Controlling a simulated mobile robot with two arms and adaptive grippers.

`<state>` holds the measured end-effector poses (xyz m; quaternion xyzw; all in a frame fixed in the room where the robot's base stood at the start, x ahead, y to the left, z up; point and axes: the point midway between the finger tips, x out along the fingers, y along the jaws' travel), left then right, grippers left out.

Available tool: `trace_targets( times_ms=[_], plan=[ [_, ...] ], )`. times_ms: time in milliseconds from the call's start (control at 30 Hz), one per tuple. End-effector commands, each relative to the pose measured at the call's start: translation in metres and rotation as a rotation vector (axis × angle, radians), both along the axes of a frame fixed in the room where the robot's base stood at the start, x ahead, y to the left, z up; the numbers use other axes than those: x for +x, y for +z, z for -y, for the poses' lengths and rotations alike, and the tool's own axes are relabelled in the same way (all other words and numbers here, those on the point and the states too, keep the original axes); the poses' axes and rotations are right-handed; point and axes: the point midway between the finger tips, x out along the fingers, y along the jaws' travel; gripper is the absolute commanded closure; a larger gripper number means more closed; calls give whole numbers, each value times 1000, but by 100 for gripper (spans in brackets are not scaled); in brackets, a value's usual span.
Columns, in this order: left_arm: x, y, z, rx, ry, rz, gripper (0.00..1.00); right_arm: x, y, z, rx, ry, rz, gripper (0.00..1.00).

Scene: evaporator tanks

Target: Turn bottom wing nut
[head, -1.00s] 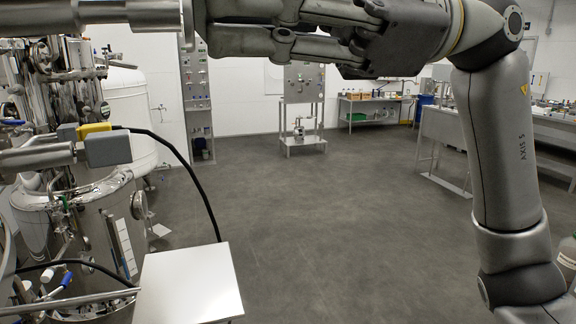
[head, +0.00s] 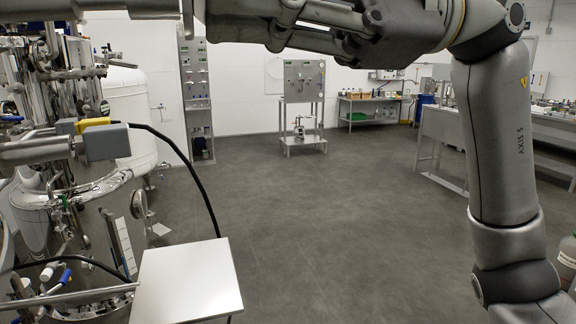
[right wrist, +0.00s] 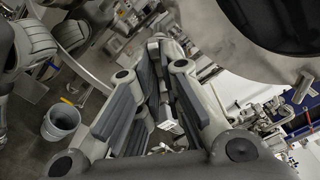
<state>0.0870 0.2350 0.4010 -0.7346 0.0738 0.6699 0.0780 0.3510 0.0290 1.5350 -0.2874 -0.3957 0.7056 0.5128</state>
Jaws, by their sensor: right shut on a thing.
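My right gripper (head: 212,18) reaches in from the right along the top of the head view, its fingers pointing left and partly cut off by the frame's upper edge. In the right wrist view the right gripper's fingers (right wrist: 164,48) lie close together, with dark pads facing each other. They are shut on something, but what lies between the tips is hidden. I cannot make out the bottom wing nut in either view. A large steel vessel with a round opening (right wrist: 235,28) is close to the right of the fingers in the wrist view. My left gripper is not in view.
Steel evaporator piping and a tank (head: 85,225) stand at the left, with a grey and yellow clamp box (head: 102,140) and a black cable (head: 185,165). A white square plate (head: 190,282) is at front left. The middle floor is clear. A bucket (right wrist: 62,122) shows in the wrist view.

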Motion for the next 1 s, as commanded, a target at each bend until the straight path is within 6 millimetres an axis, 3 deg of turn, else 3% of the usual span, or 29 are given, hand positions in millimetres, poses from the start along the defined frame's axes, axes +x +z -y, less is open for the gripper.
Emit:
trace_targets(
  times_ms=[267,500,867,1000],
  plan=[
    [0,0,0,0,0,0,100,0,0,0,5,-1,10,100],
    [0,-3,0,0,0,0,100,0,0,0,56,-1,166,100],
    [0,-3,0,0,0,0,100,0,1,0,66,-1,199,100],
    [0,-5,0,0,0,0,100,0,0,0,96,0,290,100]
  ],
)
